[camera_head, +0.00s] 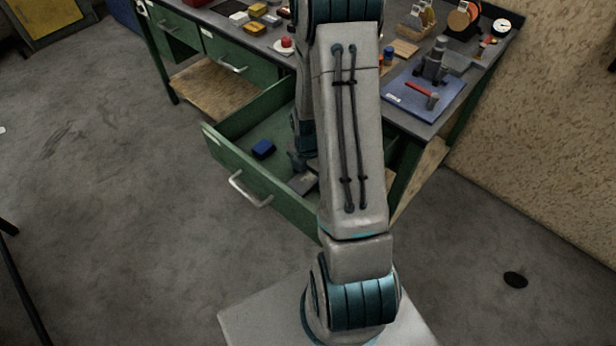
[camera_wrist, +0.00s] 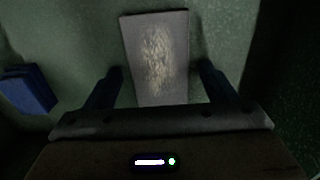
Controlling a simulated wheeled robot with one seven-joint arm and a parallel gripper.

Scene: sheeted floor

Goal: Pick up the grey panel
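The grey panel (camera_wrist: 157,58) is a flat, worn rectangular plate lying on the green bottom of the open drawer. It shows near the top centre of the wrist view, and a part of it (camera_head: 302,183) shows in the head view beside my arm. My gripper (camera_wrist: 161,82) is open, its two dark fingers apart. In the wrist view the fingers stand to the left and right of the panel's near end, with gaps on both sides. The height of the fingertips above the drawer bottom is hard to tell. In the head view my arm hides part of the drawer.
A blue block (camera_head: 263,149) lies in the same drawer; it is at left in the wrist view (camera_wrist: 27,89). The green drawer's front wall (camera_head: 250,180) has a metal handle. The workbench top (camera_head: 400,125) above holds tools and small items. A dark oval object (camera_head: 515,280) lies on the floor.

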